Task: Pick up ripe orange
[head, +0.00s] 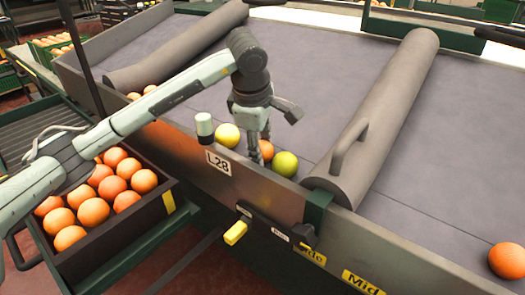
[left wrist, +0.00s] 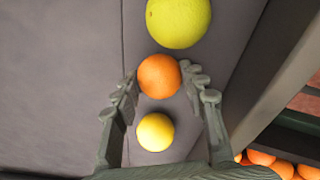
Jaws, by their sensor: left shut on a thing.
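An orange-coloured ripe orange (head: 266,150) is at the low front wall of the grey sorting table. My left gripper (head: 257,154) points down over it and is shut on it. In the left wrist view the ripe orange (left wrist: 159,76) sits between my two fingertips. A yellow fruit (head: 227,135) lies to its left in the head view; it also shows in the left wrist view (left wrist: 155,132), nearer my palm. A yellow-green fruit (head: 285,163) lies to its right, and in the left wrist view (left wrist: 178,22) it is beyond the fingertips. My right gripper is not in view.
A dark crate (head: 130,221) of several oranges stands left of the table. A grey padded divider (head: 384,110) with a handle lies right of the fruits, another (head: 178,50) further left. A lone orange (head: 507,260) is at the far right. The table's middle (head: 310,65) is clear.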

